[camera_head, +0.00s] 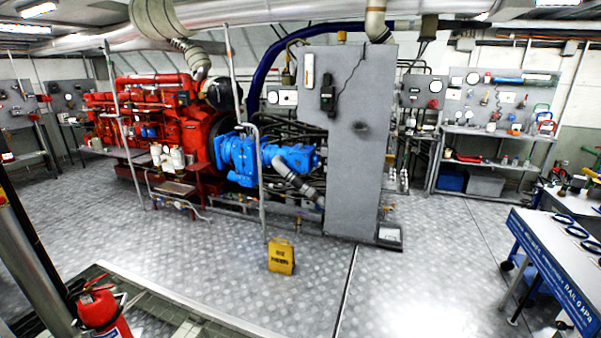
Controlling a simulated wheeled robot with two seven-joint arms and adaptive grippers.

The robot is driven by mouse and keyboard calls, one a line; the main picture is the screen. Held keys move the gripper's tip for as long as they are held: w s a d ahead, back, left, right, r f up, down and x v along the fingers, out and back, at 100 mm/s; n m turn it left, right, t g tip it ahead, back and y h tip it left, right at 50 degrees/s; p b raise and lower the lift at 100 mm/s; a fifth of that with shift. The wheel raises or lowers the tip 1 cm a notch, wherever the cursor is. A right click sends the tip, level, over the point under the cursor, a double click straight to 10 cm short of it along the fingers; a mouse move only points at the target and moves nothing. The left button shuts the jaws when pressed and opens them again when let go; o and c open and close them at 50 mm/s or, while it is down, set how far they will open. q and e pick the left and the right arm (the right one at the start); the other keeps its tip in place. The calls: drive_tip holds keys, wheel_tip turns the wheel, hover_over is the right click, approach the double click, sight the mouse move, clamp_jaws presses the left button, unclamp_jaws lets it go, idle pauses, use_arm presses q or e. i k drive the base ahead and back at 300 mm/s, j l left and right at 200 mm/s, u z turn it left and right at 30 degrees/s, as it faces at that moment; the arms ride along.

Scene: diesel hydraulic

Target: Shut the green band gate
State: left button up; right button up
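I cannot make out a gate or valve with a green band in the head view; at this distance the small fittings are too small to tell. A small green object (591,158) shows at the far right edge, but I cannot tell what it is. Pipes and small fittings stand to the right of the grey cabinet (345,150), with details unclear. Neither of my grippers is in view.
A red engine (150,125) with a blue unit (238,158) stands at the back left. A yellow sign (281,256) stands mid-floor. A blue-sided bench (545,262) is at right, a red extinguisher (103,312) at lower left. The floor between is largely clear.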

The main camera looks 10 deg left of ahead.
sight(108, 56)
drive_tip(key=i+j+u, duration=0.65)
drive_tip(key=i+u, duration=0.2)
drive_tip(key=i+j+u, duration=0.1)
drive_tip(key=i+u, duration=0.35)
drive_tip(key=i, duration=0.75)
drive_tip(key=i+u, duration=0.1)
drive_tip(key=i, duration=1)
drive_tip(key=i+l+u, duration=0.1)
drive_tip(key=i, duration=0.95)
drive_tip(key=i+u, duration=0.25)
drive_tip(key=i, duration=0.2)
drive_tip(key=i+l+u, duration=0.15)
drive_tip(key=i+u, duration=0.15)
drive_tip(key=i, duration=0.2)
drive_tip(key=i+u, duration=0.5)
drive_tip(key=i, duration=0.3)
drive_tip(key=i+z, duration=0.1)
drive_tip(key=i, duration=0.3)
drive_tip(key=i+j+z, duration=0.15)
drive_tip(key=i, duration=0.25)
drive_tip(key=i+j+z, duration=0.2)
drive_tip(key=i+z, duration=0.2)
drive_tip(key=i+j+z, duration=0.3)
drive_tip(key=z, duration=0.15)
